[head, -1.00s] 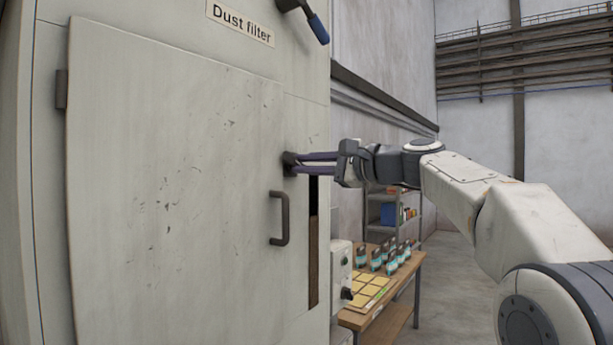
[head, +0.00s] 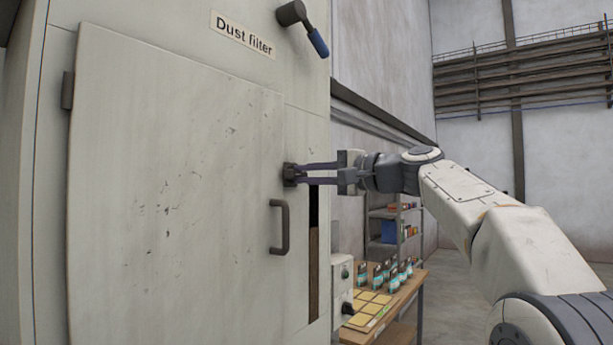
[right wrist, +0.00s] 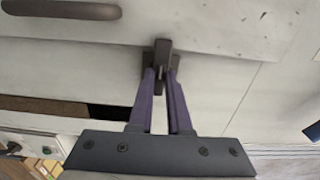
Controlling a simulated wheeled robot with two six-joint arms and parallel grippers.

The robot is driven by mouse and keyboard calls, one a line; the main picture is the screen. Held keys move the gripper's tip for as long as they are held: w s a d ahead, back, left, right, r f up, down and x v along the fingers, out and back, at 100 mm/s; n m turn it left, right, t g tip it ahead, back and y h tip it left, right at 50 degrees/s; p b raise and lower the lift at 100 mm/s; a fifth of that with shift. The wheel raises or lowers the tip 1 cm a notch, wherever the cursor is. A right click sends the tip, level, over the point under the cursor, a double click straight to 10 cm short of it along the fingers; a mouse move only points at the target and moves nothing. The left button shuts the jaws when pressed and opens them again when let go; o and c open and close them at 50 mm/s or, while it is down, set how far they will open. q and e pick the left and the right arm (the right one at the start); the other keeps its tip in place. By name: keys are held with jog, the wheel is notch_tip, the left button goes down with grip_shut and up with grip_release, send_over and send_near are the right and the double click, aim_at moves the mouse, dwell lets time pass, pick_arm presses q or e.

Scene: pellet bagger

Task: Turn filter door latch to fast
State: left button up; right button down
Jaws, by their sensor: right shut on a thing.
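The filter door (head: 170,190) is a large pale, scuffed panel below the "Dust filter" label (head: 243,34), and it sits closed against the cabinet. A small dark latch (head: 289,174) is at the door's right edge, above the grey door handle (head: 279,226). My right gripper (head: 298,174) reaches in from the right with its fingers shut on the latch. The right wrist view shows the purple-grey fingers (right wrist: 161,82) on either side of the dark latch bar (right wrist: 162,62). The fingertips partly hide the latch in the head view. My left gripper is not in view.
A lever with a blue grip (head: 305,28) sticks out above the latch. A dark slot (head: 313,250) runs down beside the door.

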jog(key=c, duration=0.9)
grip_release()
jog(key=shift+o, duration=0.2)
jog(key=b+v, duration=0.3)
jog(key=v, duration=0.7)
jog(key=shift+s+d+b, duration=0.15)
jog(key=shift+d+b, duration=0.05)
jog(key=shift+b, duration=0.15)
